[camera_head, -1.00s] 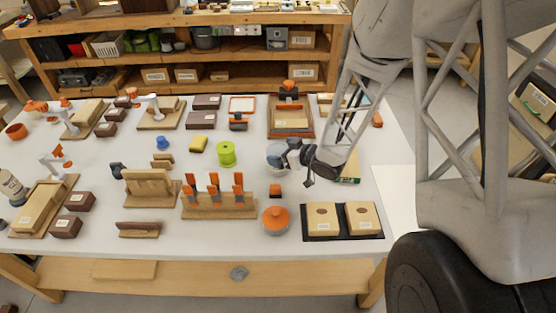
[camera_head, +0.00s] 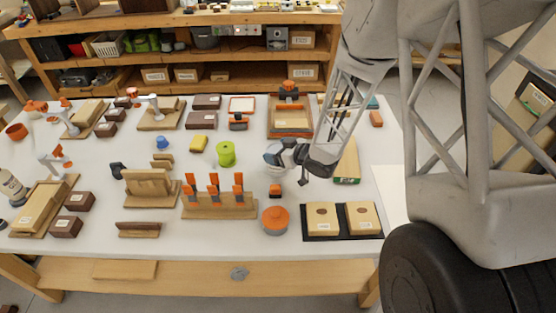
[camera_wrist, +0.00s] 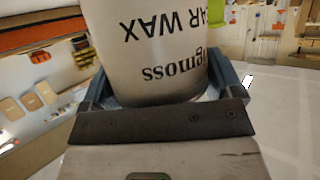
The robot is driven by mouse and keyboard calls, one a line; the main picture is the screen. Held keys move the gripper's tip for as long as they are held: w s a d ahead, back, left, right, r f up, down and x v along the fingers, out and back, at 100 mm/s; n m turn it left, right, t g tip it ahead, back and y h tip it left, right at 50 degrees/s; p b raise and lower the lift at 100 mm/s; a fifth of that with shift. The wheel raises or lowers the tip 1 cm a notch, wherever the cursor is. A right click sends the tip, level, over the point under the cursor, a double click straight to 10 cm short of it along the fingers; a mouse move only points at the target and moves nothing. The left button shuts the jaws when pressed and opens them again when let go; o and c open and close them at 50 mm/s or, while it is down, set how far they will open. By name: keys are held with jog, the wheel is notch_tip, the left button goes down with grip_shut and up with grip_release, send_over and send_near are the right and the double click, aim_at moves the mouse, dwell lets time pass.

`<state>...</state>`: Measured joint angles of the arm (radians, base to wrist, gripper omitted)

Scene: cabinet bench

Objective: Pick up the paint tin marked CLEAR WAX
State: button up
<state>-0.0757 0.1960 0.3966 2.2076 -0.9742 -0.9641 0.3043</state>
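The paint tin (camera_wrist: 160,50) is a pale cylinder whose dark lettering appears upside down in the wrist view. "AR WAX" and "gmoss" can be read; the rest of the label is cut off. My gripper (camera_wrist: 165,90) has its two blue-grey fingers on either side of the tin, very close to its wall. Whether both fingers press on it cannot be made out. In the head view my gripper (camera_head: 274,156) is over the right-centre of the white table, and it hides most or all of the tin.
A lime-green spool (camera_head: 225,153) stands to the left of my gripper. An orange-lidded pot (camera_head: 275,219) and a small orange-topped block (camera_head: 275,190) are in front. A wooden board (camera_head: 347,162) lies to the right, and an orange-and-wood frame (camera_head: 290,118) lies behind.

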jog(key=c, duration=0.6)
jog(key=shift+r, duration=0.15)
jog(key=shift+r, duration=4.85)
